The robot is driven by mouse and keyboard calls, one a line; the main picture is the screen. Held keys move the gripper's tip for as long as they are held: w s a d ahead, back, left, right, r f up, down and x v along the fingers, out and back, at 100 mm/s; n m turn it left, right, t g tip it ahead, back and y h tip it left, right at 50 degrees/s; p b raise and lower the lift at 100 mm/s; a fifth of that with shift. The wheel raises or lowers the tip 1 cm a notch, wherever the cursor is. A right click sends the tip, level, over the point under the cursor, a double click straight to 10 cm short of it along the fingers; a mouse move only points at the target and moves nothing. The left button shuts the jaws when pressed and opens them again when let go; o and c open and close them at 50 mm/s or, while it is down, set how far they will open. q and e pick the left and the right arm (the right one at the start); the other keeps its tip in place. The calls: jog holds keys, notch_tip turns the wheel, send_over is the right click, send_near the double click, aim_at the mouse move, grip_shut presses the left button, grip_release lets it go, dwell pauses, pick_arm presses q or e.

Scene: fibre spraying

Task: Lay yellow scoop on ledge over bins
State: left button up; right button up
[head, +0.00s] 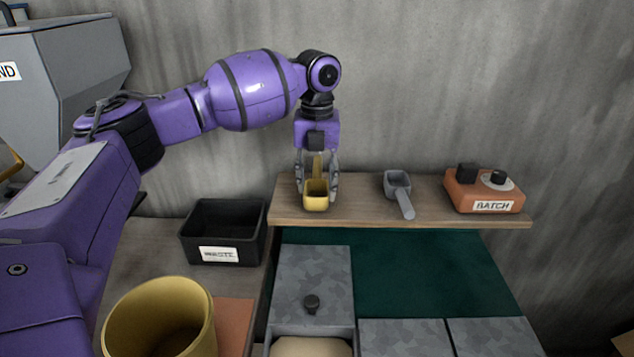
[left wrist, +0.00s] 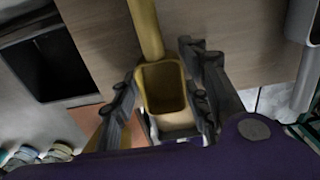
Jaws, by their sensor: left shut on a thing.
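The yellow scoop (head: 316,198) is at the left part of the wooden ledge (head: 350,208) in the head view. Its cup faces the front and its handle points back. My left gripper (head: 317,188) reaches down over it and is shut on it. In the left wrist view the scoop (left wrist: 162,88) sits between the fingers of the gripper (left wrist: 165,105), with its handle running to the top edge. I cannot tell whether the scoop touches the ledge. My right gripper is not in view.
A grey scoop (head: 398,190) and an orange BATCH box (head: 484,192) stand on the ledge to the right. A black WASTE bin (head: 223,232) is at left, with a yellow bucket (head: 160,318) in front. Grey-lidded bins (head: 315,275) lie below the ledge.

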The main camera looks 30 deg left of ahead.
pick_arm(q)
jog(key=shift+f, duration=0.2)
jog(key=shift+f, duration=0.15)
jog(key=o, duration=1.3)
notch_tip(320, 180, up, 12)
jog(key=shift+r, duration=0.15)
